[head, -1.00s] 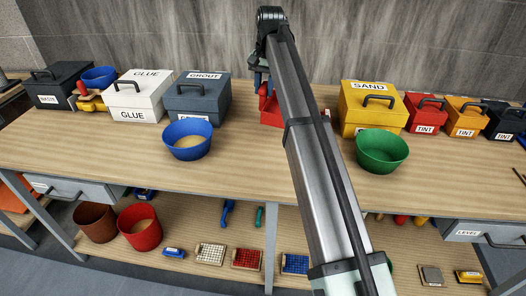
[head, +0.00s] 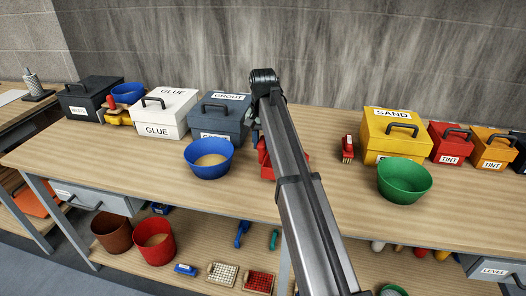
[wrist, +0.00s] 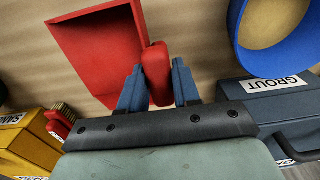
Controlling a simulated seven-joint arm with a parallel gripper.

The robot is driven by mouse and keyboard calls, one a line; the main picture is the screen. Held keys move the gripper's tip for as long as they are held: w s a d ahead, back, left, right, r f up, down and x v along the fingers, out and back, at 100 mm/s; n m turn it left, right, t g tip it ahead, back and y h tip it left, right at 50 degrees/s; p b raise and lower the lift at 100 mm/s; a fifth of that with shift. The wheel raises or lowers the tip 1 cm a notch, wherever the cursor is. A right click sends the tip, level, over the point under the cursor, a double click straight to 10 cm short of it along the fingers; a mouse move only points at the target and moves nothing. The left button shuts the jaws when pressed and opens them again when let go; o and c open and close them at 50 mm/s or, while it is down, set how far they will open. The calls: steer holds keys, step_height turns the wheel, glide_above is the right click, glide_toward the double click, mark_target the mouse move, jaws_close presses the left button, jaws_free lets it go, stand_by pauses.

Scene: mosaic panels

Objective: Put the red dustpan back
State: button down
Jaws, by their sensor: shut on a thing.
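The red dustpan (wrist: 100,45) fills the upper left of the wrist view, its handle between the two blue fingers of my gripper (wrist: 158,70). My gripper is shut on that handle. In the head view the dustpan (head: 263,152) shows at the bench, right of the blue bowl with tan contents, and is partly hidden behind my arm. My fingers are mostly hidden there. I cannot tell whether the dustpan touches the bench top.
On the workbench (head: 330,190), the grout box (head: 220,118) and blue bowl (head: 208,160) stand left of the dustpan. A small red brush (head: 347,148), the sand box (head: 390,140) and a green bowl (head: 404,182) are to the right. Bare wood lies in front.

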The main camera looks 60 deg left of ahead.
steer(key=shift+f, duration=1.85)
steer(key=c, duration=0.8)
jaws_free()
step_height(320, 180, up, 12)
steer(key=shift+r, duration=0.1)
